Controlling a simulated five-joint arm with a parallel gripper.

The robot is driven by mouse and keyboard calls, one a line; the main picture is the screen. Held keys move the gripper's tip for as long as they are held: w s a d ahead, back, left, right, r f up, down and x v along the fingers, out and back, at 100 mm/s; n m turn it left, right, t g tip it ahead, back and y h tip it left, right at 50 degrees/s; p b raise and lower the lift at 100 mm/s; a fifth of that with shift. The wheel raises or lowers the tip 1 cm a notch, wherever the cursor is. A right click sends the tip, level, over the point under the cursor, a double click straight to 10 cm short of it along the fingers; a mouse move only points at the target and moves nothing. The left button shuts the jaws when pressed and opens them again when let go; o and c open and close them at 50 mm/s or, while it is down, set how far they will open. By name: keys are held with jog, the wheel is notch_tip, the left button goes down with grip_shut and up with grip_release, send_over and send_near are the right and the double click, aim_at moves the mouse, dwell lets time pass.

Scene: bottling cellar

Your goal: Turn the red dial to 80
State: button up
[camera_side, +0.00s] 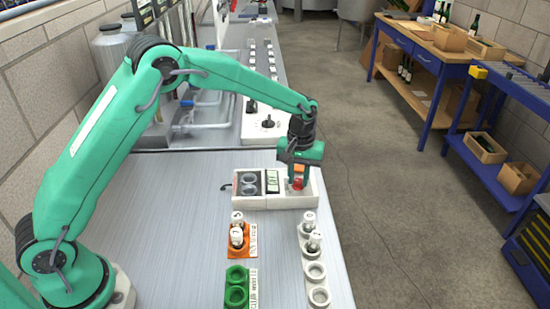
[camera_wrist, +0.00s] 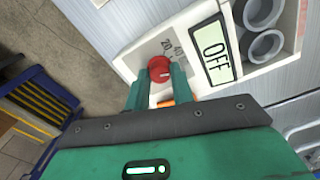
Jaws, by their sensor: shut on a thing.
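The red dial (camera_wrist: 159,66) sits on the face of a white device (camera_side: 272,203), at its right end in the side view. My gripper (camera_side: 298,178) reaches down over it with a finger on each side, shut on the dial. The dial also shows in the side view (camera_side: 298,184), partly hidden by the fingers. In the wrist view, scale marks 20 and 40 show beside the dial; other marks are hidden. The dial's pale mark is too small to read surely. The device's display (camera_wrist: 215,51) reads OFF.
Two grey round sockets (camera_side: 249,184) lie left of the display. In front stand an orange holder (camera_side: 236,253) and a white holder (camera_side: 318,296) with white-capped vials, and a green holder (camera_side: 237,285) with empty rings. A control panel (camera_side: 262,130) with a black knob lies behind.

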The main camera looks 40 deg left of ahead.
aim_at(298, 181)
jog(key=m, duration=0.5)
jog(key=shift+m, duration=0.4)
jog(key=o, duration=1)
jog(key=shift+r, duration=0.1)
jog(key=shift+r, duration=3.8)
jog(key=shift+r, duration=0.15)
